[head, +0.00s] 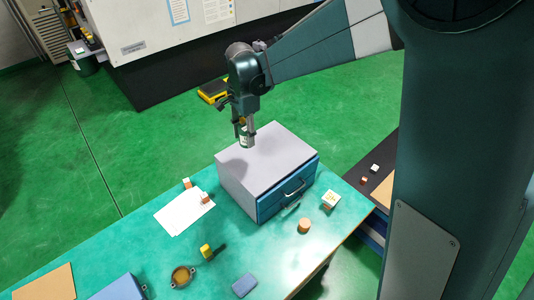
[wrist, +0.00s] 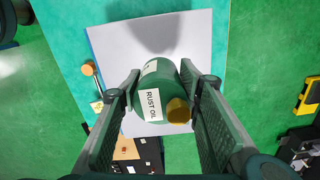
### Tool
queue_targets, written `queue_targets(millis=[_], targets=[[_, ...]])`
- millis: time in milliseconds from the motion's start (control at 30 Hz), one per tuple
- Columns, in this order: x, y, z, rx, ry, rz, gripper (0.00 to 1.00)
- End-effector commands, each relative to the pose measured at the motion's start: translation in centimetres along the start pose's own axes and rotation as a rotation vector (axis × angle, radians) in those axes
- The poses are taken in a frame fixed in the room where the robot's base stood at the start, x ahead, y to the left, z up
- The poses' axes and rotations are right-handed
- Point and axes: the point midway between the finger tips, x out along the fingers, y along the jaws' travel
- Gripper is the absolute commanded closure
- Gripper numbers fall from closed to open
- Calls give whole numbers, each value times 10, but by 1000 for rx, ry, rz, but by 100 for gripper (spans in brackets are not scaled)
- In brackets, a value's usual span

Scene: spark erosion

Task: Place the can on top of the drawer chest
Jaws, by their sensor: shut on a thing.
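The can is a dark green cylinder (wrist: 147,100) with a white "RUST OIL" label and a yellow cap, between my gripper's fingers in the wrist view. In the head view only part of the can (head: 243,139) shows between the fingers. My gripper (head: 246,142) is shut on it, above the back left part of the drawer chest. The drawer chest (head: 262,163) has a light grey top and a blue front with a handle, and stands on the green table (head: 150,247). Its bare top also shows in the wrist view (wrist: 118,45). I cannot tell whether the can touches the top.
On the table are white paper (head: 184,212), a round wooden piece (head: 304,225), a small white box (head: 330,200), a yellow-handled tool (head: 206,250), a brass ring part (head: 182,276) and a blue block (head: 244,285). The chest top looks clear.

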Motion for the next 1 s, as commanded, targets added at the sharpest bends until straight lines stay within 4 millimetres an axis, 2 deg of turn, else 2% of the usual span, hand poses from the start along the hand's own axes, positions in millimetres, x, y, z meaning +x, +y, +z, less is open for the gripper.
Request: queue_targets(millis=[433, 800, 1000], targets=[[5, 0, 0, 0, 0, 0, 82], [48, 0, 0, 0, 0, 0, 82], [59, 0, 0, 0, 0, 0, 82]])
